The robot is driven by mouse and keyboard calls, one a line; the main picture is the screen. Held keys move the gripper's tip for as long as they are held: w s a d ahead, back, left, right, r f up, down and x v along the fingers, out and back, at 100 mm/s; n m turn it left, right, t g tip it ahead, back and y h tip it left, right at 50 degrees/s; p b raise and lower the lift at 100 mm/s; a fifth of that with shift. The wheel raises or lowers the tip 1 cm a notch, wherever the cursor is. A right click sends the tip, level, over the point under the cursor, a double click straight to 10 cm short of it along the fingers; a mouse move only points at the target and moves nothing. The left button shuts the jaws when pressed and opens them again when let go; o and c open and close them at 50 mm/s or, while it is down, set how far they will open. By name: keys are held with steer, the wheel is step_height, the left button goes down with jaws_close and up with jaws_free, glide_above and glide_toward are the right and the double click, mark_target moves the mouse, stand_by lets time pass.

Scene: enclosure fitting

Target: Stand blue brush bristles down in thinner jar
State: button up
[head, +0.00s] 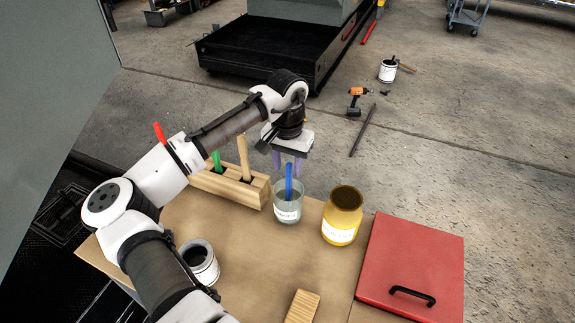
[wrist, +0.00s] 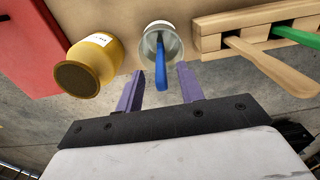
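The blue brush (head: 288,184) stands in the clear glass thinner jar (head: 288,211), its blue handle rising above the rim and leaning slightly. The wrist view also shows the blue handle (wrist: 160,66) and the jar (wrist: 174,44). My gripper (head: 288,166) is above and behind the jar, purple fingers pointing down. In the wrist view my gripper (wrist: 160,88) has its fingers spread on either side of the handle, with clear gaps; it does not touch the brush.
A yellow jar (head: 342,218) stands right of the thinner jar. A wooden rack (head: 232,189) with green, red and tan-handled brushes is left. A dark-filled can (head: 200,262), a wood block (head: 302,306) and a red panel with a black handle (head: 412,262) are nearer.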

step_height(320, 180, up, 13)
steer(key=b, duration=0.2)
steer(key=shift+r, duration=0.15)
stand_by(0.7)
